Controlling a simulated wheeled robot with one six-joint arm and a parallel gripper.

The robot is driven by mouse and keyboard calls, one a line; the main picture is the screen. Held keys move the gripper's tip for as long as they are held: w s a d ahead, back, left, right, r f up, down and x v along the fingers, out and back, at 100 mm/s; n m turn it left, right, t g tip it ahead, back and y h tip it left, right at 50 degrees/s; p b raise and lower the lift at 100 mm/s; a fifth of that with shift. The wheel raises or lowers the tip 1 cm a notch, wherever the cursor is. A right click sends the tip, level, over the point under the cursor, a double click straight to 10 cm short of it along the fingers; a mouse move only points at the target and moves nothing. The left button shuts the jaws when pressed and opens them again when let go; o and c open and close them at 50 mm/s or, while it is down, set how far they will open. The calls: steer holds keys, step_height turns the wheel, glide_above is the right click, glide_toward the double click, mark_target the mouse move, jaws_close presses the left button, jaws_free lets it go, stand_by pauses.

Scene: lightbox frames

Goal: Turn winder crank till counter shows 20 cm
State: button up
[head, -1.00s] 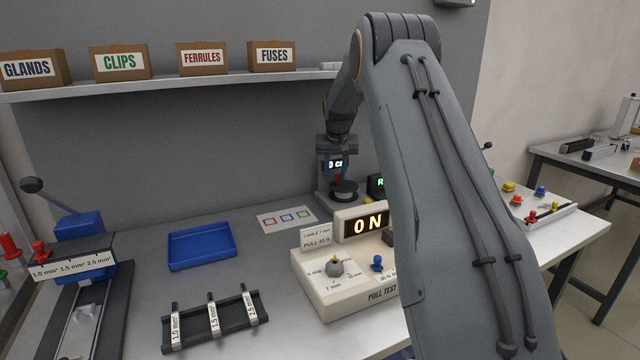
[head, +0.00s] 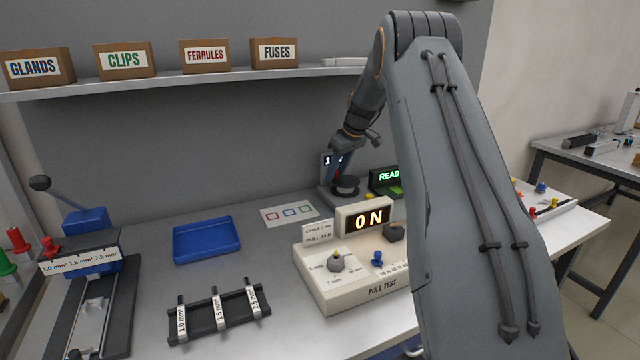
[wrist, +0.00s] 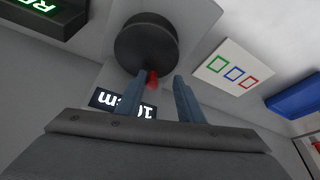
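The winder (head: 345,187) stands at the back of the bench, with a dark round drum (wrist: 146,42) filling the upper middle of the wrist view. The red crank knob (wrist: 152,80) shows beside the drum. My gripper (wrist: 162,82) has its two blue-grey fingers apart at the knob, which lies between them, closer to the left finger; whether they touch it I cannot tell. The counter (wrist: 104,98) is upside down in the wrist view and partly hidden by a finger; it ends in "cm". In the head view the counter (head: 327,160) shows a leading 1.
A green-lit box (head: 388,177) reading "READ…" stands right of the winder. The pull tester (head: 335,285), showing 0 N, is in front. A blue tray (head: 206,240), a card with coloured squares (head: 289,214) and a marked rack (head: 218,315) lie to the left.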

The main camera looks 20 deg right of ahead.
steer(key=shift+s+n, duration=0.15)
steer(key=shift+n, duration=0.35)
steer(key=b+v, duration=0.2)
steer(key=v, duration=0.5)
steer(key=s+a+r+m+p, duration=0.1)
steer(key=s+a+p, duration=0.3)
steer(key=s+a, duration=0.4)
steer(key=s+a+r+m+g+h+p, duration=0.1)
steer(key=s+a+p, duration=0.3)
steer(key=s+a, duration=0.5)
steer(key=s+m, duration=0.1)
steer(key=s, duration=0.3)
steer(key=shift+s+r+m+g, duration=0.2)
steer(key=shift+m+g, duration=0.1)
steer(key=shift+m, duration=0.1)
steer(key=shift+a, duration=0.1)
steer(key=t+b, duration=0.2)
steer(key=b, duration=0.2)
glide_above(341, 183)
steer(key=f, duration=0.1)
steer(key=shift+p+x, duration=0.9)
steer(key=shift+x, duration=3.05)
